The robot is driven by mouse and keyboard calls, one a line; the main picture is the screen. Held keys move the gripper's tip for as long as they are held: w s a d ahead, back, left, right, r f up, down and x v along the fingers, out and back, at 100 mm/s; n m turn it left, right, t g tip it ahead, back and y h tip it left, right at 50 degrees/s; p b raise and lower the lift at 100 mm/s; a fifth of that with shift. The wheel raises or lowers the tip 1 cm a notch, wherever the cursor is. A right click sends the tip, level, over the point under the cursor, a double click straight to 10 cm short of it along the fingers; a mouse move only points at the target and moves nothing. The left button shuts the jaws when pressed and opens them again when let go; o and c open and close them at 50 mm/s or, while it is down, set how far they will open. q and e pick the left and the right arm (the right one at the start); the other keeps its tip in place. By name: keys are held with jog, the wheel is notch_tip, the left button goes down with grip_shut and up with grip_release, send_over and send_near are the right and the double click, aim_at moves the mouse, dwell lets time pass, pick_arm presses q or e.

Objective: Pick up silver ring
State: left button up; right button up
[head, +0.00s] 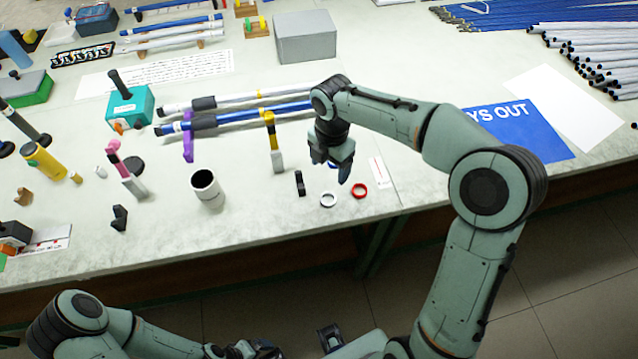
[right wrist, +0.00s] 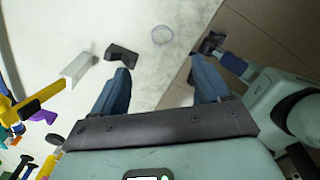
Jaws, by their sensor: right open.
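The silver ring (head: 328,199) lies flat on the table near its front edge. In the right wrist view a pale ring (right wrist: 162,34) shows faintly beyond the fingertips. My right gripper (head: 334,165) is open and empty, pointing down, above the table and a little behind the silver ring in the head view. In the right wrist view its two blue fingers (right wrist: 160,66) stand wide apart with nothing between them. My left gripper (head: 257,349) is at the bottom of the head view, off the table's front; its jaw state is unclear.
A red ring (head: 359,191) lies just right of the silver one. A white cup (head: 207,189) is farther left. The table's front edge is close.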

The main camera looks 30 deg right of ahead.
jog(key=b, duration=0.1)
send_over(329, 200)
jog(key=f, duration=0.7)
jog(key=shift+s, duration=0.25)
jog(key=shift+w+f, duration=0.15)
jog(key=shift+f, duration=0.4)
notch_tip(329, 200, down, 5)
jog(key=shift+w+f, duration=0.1)
jog(key=shift+w, duration=0.05)
pick_arm(q)
jog(key=shift+s+f, duration=0.6)
jog(key=shift+f, duration=0.25)
pick_arm(e)
jog(key=c, duration=1.1)
